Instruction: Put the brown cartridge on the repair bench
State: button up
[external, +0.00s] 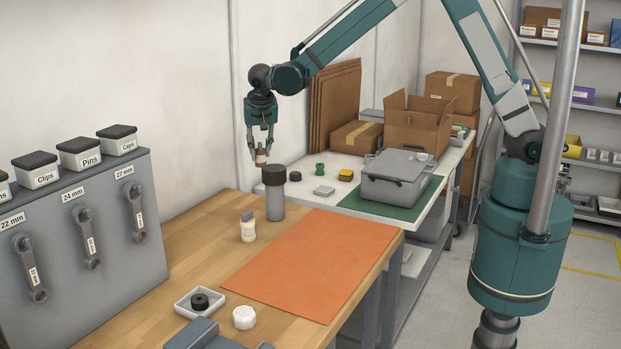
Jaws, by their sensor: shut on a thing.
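My gripper (260,157) hangs downward near the back wall and is shut on a small brown cartridge (261,155) with a pale band. It holds the cartridge in the air; in the picture it shows just above and left of a dark-capped grey cylinder (275,195). The wooden bench (190,262) with an orange mat (313,262) is in front. A white-topped table (397,217) with a green mat (428,200) stands behind it. I cannot tell from labels which one is the repair bench.
A grey case (398,182) sits on the green mat, with cardboard boxes (415,125) behind. A small bottle (248,229), a tray with a black ring (200,301) and a white cap (244,317) stand on the wood. The orange mat is clear. A wrench panel (85,225) is left.

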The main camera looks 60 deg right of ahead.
jog(key=s+a+r+n, duration=0.1)
jog(key=s+a+n, duration=0.2)
jog(key=a, duration=1.1)
notch_tip(320, 180, up, 2)
jog(key=r+n+t+y+p, duration=0.1)
jog(key=n+t+y+p, duration=0.15)
jog(key=n, duration=0.45)
send_over(223, 259)
jog(key=shift+f+g+y, duration=0.25)
jog(key=shift+g+y, duration=0.2)
jog(key=shift+w+f, duration=0.1)
jog(key=shift+f, duration=0.05)
notch_tip(223, 259, down, 6)
jog(key=shift+b, duration=0.4)
jog(key=shift+f, duration=1.85)
jog(key=shift+f+b, duration=0.2)
jog(key=shift+b, duration=0.1)
